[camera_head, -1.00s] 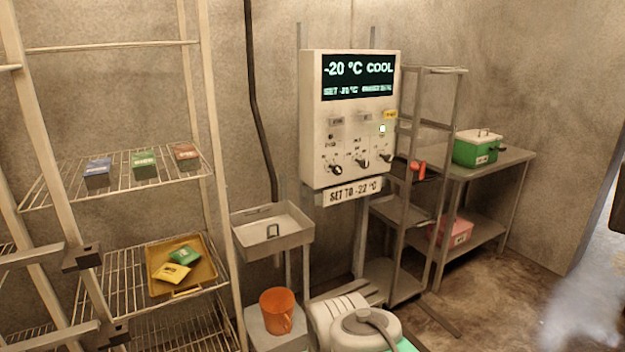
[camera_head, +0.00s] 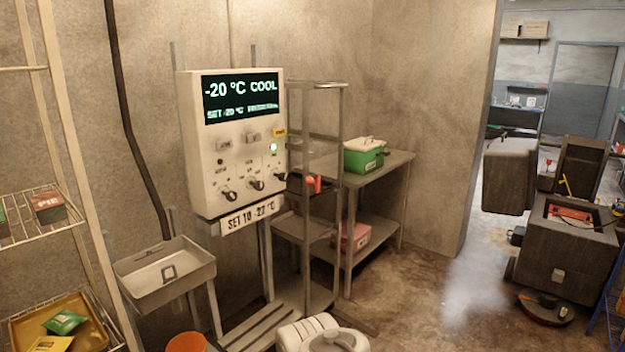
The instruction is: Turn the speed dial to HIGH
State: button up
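The control panel (camera_head: 236,140) is a pale box on a stand, in the middle-left of the head view. Its dark display (camera_head: 240,98) reads "-20 °C COOL" with a smaller "SET -20 °C" line below. Three dark dials sit in a row low on its face: a left dial (camera_head: 229,196), a middle dial (camera_head: 256,184) and a right dial (camera_head: 279,178). Their labels are too small to read, so I cannot tell which is the speed dial or its setting. A small lit indicator (camera_head: 273,148) glows above the right dial. My gripper is not in view.
A sign (camera_head: 250,214) under the panel reads "SET TO -22 °C". A grey tray (camera_head: 165,272) stands at its lower left. A metal rack (camera_head: 335,190) stands close on its right, with a table (camera_head: 390,160) behind. Open floor lies right, with a dark crate (camera_head: 565,235) beyond.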

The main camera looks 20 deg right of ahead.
aim_at(259, 186)
jog(key=z, duration=0.4)
jog(key=i, duration=0.75)
jog(key=u, duration=0.5)
jog(key=i, duration=0.7)
jog(key=u, duration=0.7)
